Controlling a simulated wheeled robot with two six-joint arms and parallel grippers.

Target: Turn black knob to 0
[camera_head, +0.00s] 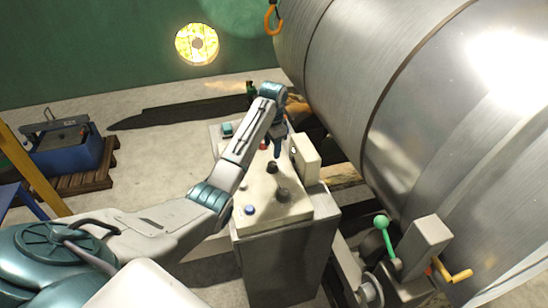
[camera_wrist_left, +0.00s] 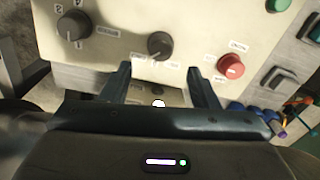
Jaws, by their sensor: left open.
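Two dark knobs sit on the pale control panel (camera_head: 265,215). The larger knob (camera_head: 283,194) is nearer the front; in the left wrist view this larger knob (camera_wrist_left: 74,25) has printed marks around it, too blurred to read surely. The smaller black knob (camera_head: 272,167) is behind it; in the left wrist view this smaller knob (camera_wrist_left: 160,45) lies just beyond and between the fingertips, with small labels beside it. My left gripper (camera_head: 278,152) points down over the panel; in the left wrist view its fingers (camera_wrist_left: 163,76) are apart and empty. My right gripper is out of view.
A red knob (camera_wrist_left: 232,66) and a green button (camera_wrist_left: 278,4) are beside the knobs. A blue button (camera_head: 250,210) is at the panel's front. A large metal cylinder (camera_head: 400,90) is close on the right, with a green-tipped lever (camera_head: 382,222). A blue box (camera_head: 68,148) stands far left.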

